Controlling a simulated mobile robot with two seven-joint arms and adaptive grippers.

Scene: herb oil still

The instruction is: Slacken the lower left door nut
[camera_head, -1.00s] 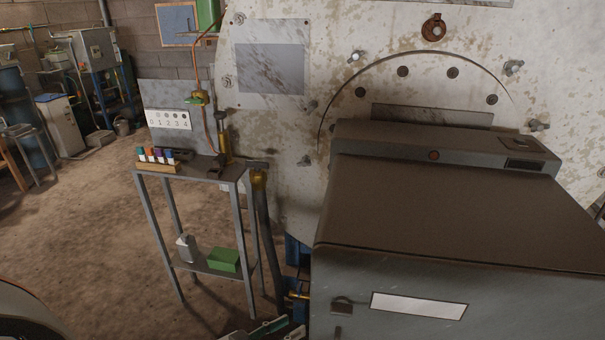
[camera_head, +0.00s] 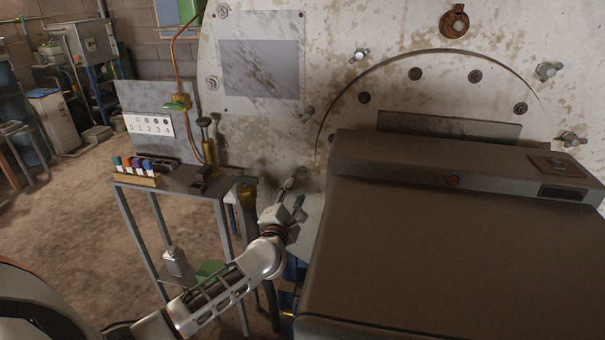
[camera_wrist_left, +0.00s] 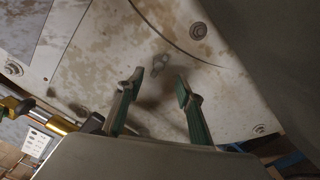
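The lower left door nut (camera_wrist_left: 160,63), a small grey wing nut, stands out from the stained, pale door plate (camera_wrist_left: 95,70) in the left wrist view. My left gripper (camera_wrist_left: 159,84) is open, with its two green-padded fingers apart and nothing between them. The nut appears just beyond the fingertips, roughly in line with the gap. In the head view my left gripper (camera_head: 293,194) reaches up to the plate at the lower left of the round door outline. There the nut is hard to make out beside the fingers. My right gripper is not in view.
A large dark cabinet (camera_head: 440,260) stands close to the right of my left arm. A small metal table (camera_head: 180,181) with coloured-top vials (camera_head: 135,165) and a brass-fitted pipe (camera_head: 248,195) are at the left.

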